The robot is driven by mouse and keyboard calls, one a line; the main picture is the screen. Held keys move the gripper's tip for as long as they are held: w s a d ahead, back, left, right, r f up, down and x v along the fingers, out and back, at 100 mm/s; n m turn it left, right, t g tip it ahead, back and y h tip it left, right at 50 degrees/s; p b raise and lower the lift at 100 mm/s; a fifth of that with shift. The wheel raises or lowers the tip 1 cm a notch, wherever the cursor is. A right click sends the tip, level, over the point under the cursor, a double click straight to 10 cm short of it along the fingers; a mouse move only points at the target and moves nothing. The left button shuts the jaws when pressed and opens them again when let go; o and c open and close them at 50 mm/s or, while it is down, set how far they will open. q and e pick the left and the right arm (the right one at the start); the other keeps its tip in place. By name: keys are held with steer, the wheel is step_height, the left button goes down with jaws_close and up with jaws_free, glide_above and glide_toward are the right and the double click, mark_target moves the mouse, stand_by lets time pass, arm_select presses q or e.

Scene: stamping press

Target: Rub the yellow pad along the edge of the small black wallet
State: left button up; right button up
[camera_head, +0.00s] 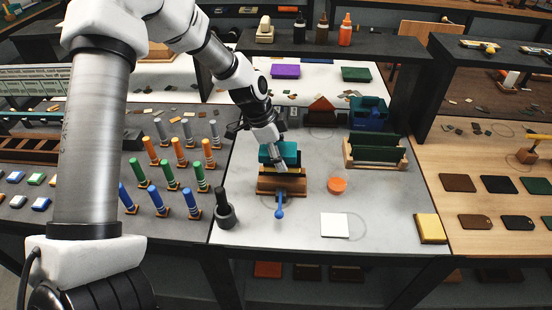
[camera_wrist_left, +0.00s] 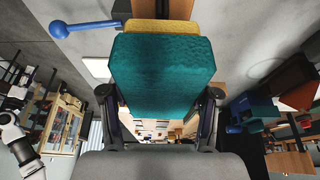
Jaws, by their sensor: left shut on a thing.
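My left gripper (camera_head: 276,150) is shut on a teal block (camera_head: 288,149), which fills the middle of the left wrist view (camera_wrist_left: 163,75). A yellow layer (camera_wrist_left: 163,29) shows just beyond the teal block, above a brown wooden clamp (camera_head: 281,184) with a blue handle (camera_head: 280,208). I cannot tell whether the yellow layer is joined to the teal block or touches the clamp. A separate yellow pad (camera_head: 431,228) lies at the grey table's front right corner. No small black wallet is clearly seen at the clamp; flat dark pieces (camera_head: 497,184) lie on the right table. My right gripper is not in view.
A white square (camera_head: 334,225) and an orange round piece (camera_head: 337,185) lie right of the clamp. A dark upright tool (camera_head: 225,209) stands to its left. A wooden rack with green panels (camera_head: 375,151) and a blue bin (camera_head: 369,114) stand behind right. The front middle is clear.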

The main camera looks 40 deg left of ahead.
mark_target(292, 149)
arm_select(q)
steer(key=shift+w+d+f+b, duration=0.15)
steer(key=shift+d+b, duration=0.05)
steer(key=shift+b, duration=0.15)
steer(key=shift+w+d+f+b, duration=0.1)
steer(key=shift+w+d+b, duration=0.3)
steer(key=shift+d+b, duration=0.3)
steer(key=shift+w+d+r+b, duration=0.25)
steer(key=shift+w+d+b, duration=0.2)
steer(key=shift+d+b, duration=0.2)
